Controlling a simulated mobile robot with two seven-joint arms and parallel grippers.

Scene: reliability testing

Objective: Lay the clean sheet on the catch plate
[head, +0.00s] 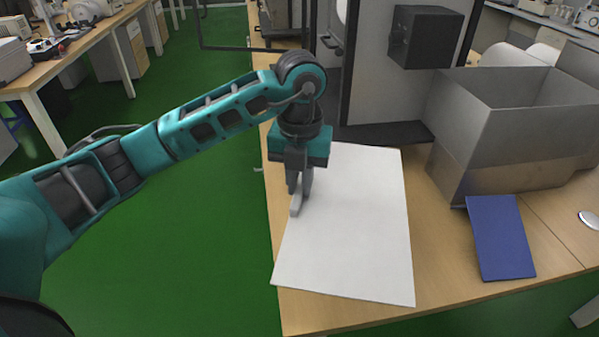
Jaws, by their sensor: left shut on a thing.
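A large white sheet (357,226) spreads over the near part of the wooden bench. It looks nearly flat; I cannot tell whether it touches the bench all over. My left gripper (297,203) is shut on the sheet at its left edge, with the fingers pointing down. A dark flat plate (385,133) at the foot of the upright test rig may be the catch plate. The sheet's far edge comes up to this plate, and I cannot tell whether it overlaps it. My right gripper is not in view.
An open grey box (505,150) stands on the bench at the right. A blue flat board (500,238) lies in front of it. The rig's tall panel with a black box (425,37) rises behind the sheet. Green floor (160,250) is left of the bench.

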